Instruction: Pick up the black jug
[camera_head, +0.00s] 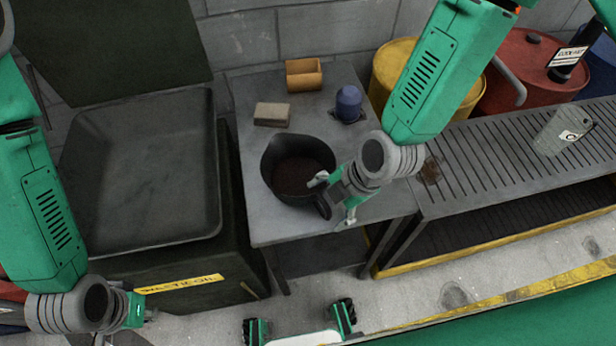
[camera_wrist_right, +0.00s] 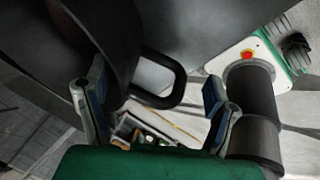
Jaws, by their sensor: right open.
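The black jug (camera_head: 278,158) stands upright on the grey metal table in the head view, with dark brown contents inside. Its handle (camera_head: 322,207) points toward the lower right. My right gripper (camera_head: 335,198) is open at the handle side of the jug. In the right wrist view the jug (camera_wrist_right: 115,30) fills the upper left, and its looped handle (camera_wrist_right: 172,92) lies between the spread fingers of the right gripper (camera_wrist_right: 152,100). I cannot tell whether either finger touches it. My left gripper (camera_head: 126,328) is low at the left, empty, its fingers apart.
On the table (camera_head: 262,225) stand a tan block (camera_head: 272,114), an orange-brown holder (camera_head: 303,75) and a blue object (camera_head: 348,103) behind the jug. A dark tray (camera_head: 140,165) lies left. A slatted bench (camera_head: 480,165) with a grey cup (camera_head: 562,132) extends right, before yellow and red drums.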

